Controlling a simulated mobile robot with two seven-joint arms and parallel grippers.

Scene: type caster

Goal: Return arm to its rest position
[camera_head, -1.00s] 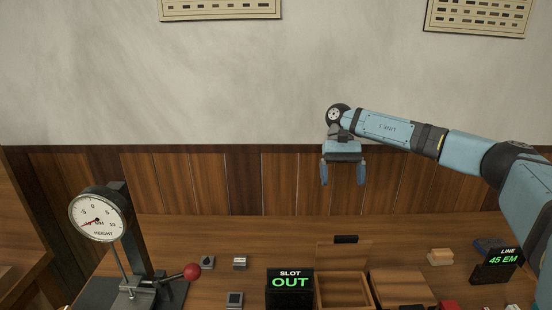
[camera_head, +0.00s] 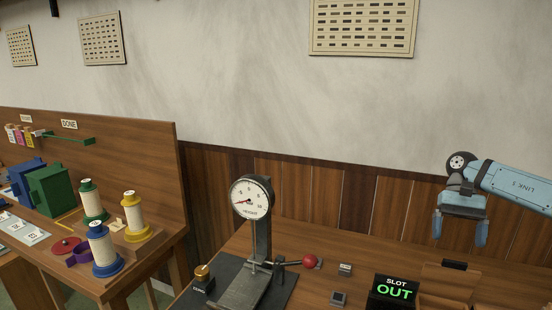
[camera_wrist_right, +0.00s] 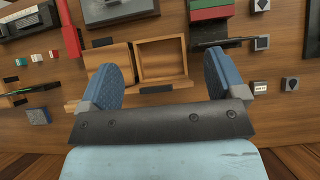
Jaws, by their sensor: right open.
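My right gripper (camera_head: 460,230) hangs at the right of the head view, fingers pointing down, above the bench and in front of the wood panelling. Its two blue fingers are apart with nothing between them. In the right wrist view the same open gripper (camera_wrist_right: 166,80) shows its fingers spread over the bench, with an open wooden box (camera_wrist_right: 162,60) beyond them. My left gripper is not in either view.
A gauge on a stand (camera_head: 251,198) with a red-knobbed lever (camera_head: 310,261) stands on the bench (camera_head: 300,241). The slot sign (camera_head: 395,290) reads OUT. A side table (camera_head: 150,272) at left holds several spools. The air around the right gripper is clear.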

